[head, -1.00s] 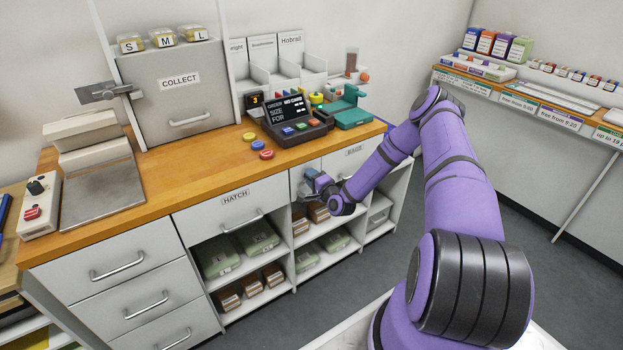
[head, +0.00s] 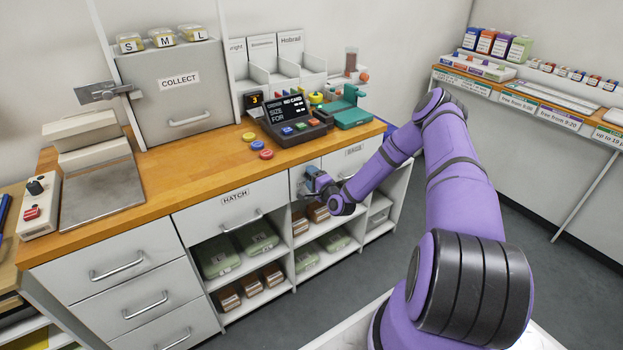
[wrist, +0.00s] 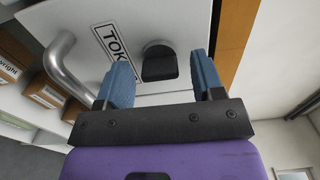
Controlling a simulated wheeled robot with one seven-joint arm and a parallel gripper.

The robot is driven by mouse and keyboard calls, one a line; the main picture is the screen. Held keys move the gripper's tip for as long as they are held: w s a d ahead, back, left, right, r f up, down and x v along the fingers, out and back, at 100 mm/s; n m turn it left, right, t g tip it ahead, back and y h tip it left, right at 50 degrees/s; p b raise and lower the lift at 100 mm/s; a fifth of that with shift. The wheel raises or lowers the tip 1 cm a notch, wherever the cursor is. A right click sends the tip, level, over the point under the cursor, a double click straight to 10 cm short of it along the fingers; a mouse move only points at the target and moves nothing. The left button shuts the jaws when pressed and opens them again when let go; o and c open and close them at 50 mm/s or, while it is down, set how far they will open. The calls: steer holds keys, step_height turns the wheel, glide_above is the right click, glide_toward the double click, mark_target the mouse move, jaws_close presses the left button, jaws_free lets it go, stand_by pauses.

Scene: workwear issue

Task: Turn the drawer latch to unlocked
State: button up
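The drawer latch (wrist: 158,62) is a black knob on a round dark base, set in a light grey drawer front (wrist: 190,20) in the wrist view. A label starting "TOK" and a bar handle (wrist: 70,70) are beside it. My gripper (wrist: 161,80) is open, its two blue fingers apart with the latch showing between and beyond them. A gap shows on both sides of the knob; I cannot tell how far the fingertips are from the drawer front. In the head view my gripper (head: 316,181) is at the drawer right of the HATCH drawer, hiding much of its front.
The wooden counter (head: 190,170) runs above the drawers, with a card terminal (head: 290,118) and coloured buttons on it. The HATCH drawer (head: 232,206) is to the left. Open shelves below hold green packs and brown boxes. Grey floor lies in front.

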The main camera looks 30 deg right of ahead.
steer(key=s, duration=1)
steer(key=shift+s+d, duration=0.2)
steer(key=shift+s, duration=0.2)
